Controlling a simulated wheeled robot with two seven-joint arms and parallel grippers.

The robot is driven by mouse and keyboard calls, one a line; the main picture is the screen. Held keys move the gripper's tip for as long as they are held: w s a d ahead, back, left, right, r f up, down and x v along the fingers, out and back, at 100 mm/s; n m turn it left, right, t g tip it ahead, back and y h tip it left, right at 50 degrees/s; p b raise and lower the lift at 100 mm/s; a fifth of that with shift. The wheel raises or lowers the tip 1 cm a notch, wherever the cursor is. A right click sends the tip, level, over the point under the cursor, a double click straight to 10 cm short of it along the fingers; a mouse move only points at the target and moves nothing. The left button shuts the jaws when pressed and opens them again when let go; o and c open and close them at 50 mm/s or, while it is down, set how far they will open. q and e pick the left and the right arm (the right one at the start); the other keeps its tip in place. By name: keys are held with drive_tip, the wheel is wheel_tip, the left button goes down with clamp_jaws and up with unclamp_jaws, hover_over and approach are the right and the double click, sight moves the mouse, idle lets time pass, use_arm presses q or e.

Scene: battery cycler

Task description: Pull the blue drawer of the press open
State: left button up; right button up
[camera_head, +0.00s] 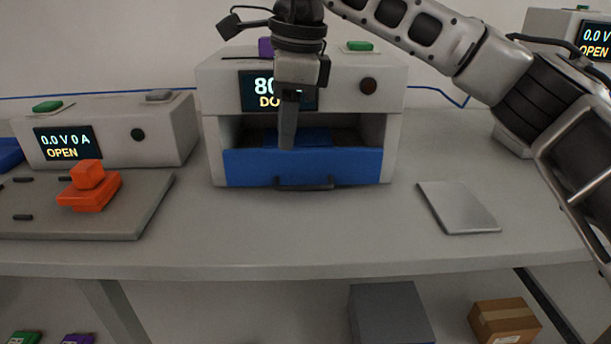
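The press (223,95) is a pale box at the back middle of the bench, with a partly covered screen. Its blue drawer (250,170) has a wide front with a dark bar handle (303,184) low on it. Dark space and a blue surface (312,137) show above the front's top edge. My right gripper (287,143) points down before the press opening, its tip at the drawer front's top edge. I cannot tell whether it touches or reaches behind the front. Its fingers overlap in this view, so their gap is hidden. My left gripper is out of view.
An orange block (89,186) sits on a grey plate (120,220) at left, before a cycler box (165,130) reading OPEN. A thin metal plate (457,207) lies at right. The bench before the drawer is clear. Boxes (388,315) stand below.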

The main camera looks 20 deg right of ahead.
drive_tip(key=w+d+r+h, duration=0.1)
drive_tip(key=d+r+h, duration=0.1)
drive_tip(key=d+r, duration=0.15)
drive_tip(key=b, duration=0.1)
approach(311, 188)
drive_tip(key=shift+m+t, duration=0.4)
drive_tip(key=x, duration=0.7)
drive_tip(key=shift+d+f, duration=0.1)
drive_tip(key=shift+f, duration=0.15)
clamp_jaws()
